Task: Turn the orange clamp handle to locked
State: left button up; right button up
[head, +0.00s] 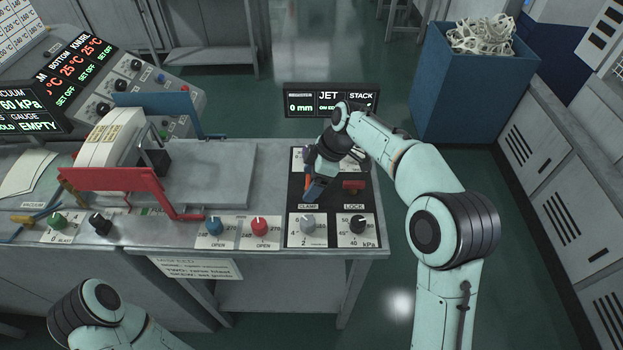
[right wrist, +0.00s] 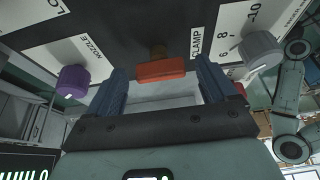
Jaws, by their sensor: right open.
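The orange clamp handle (right wrist: 160,70) is a short bar on a brass-coloured stem on the dark panel, beside the CLAMP label. In the right wrist view it lies crosswise between the two blue fingers of my right gripper (right wrist: 162,80), with gaps at both ends. The gripper is open and around the handle, not closed on it. In the head view my right gripper (head: 316,188) covers most of the handle, and only an orange sliver (head: 308,183) shows. My left gripper is out of view; only part of its arm shows at the lower left.
A red handle (head: 353,185) sits on the panel to the right, above the LOCK label. A purple knob (right wrist: 73,80) is near the NOZZLE label. A display (head: 330,101) stands behind the panel.

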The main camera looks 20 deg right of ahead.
jog(key=shift+c, duration=0.3)
jog(key=c, duration=1)
